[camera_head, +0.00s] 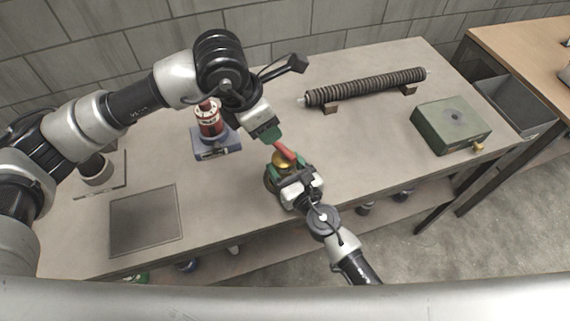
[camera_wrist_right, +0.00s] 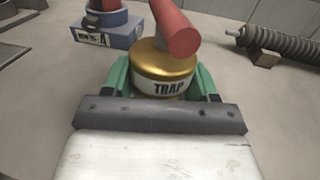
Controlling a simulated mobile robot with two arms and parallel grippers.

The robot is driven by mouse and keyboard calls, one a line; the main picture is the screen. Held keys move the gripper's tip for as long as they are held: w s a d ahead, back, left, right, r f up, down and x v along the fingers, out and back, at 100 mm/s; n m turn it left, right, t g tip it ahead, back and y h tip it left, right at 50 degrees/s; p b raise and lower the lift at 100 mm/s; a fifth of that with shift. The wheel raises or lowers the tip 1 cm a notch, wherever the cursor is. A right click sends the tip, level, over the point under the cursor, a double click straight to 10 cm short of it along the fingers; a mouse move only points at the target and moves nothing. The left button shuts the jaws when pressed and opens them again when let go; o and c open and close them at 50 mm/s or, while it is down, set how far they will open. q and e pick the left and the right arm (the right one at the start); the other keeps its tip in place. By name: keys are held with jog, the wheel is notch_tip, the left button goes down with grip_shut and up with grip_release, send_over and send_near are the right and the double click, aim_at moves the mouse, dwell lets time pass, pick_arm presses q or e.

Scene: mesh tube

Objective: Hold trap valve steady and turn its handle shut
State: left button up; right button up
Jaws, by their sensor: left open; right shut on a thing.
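The trap valve (camera_wrist_right: 164,73) has a gold round body with a white TRAP label and a red handle (camera_wrist_right: 174,30) on top. In the head view the gold valve (camera_head: 283,159) stands on the table near its front middle, and its red handle (camera_head: 284,150) points up and left. My right gripper (camera_head: 285,173) is shut on the valve body, with its green fingers (camera_wrist_right: 164,85) on both sides. My left gripper (camera_head: 272,137) is open above the valve, close to the handle's far end. Whether it touches the handle cannot be told.
A red cylinder (camera_head: 209,118) stands on a blue block (camera_head: 216,146) to the left. A ribbed tube (camera_head: 365,86) lies on supports at the back. A green box (camera_head: 450,124) is at the right, and a grey mat (camera_head: 146,219) at the left front. The table (camera_head: 360,150) right of the valve is clear.

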aim_at(284, 149)
pick_arm(q)
jog(key=w+d+r+n+g+y, duration=0.1)
jog(key=d+n+y, duration=0.1)
jog(key=n, duration=0.8)
jog(key=w+d+r+n+g+y, duration=0.1)
jog(key=d+n+y, duration=0.1)
jog(key=n, duration=0.9)
jog(key=f, duration=1.1)
jog(key=shift+s+a+f, duration=0.2)
jog(key=shift+f, duration=0.15)
jog(key=shift+c, duration=0.2)
grip_shut()
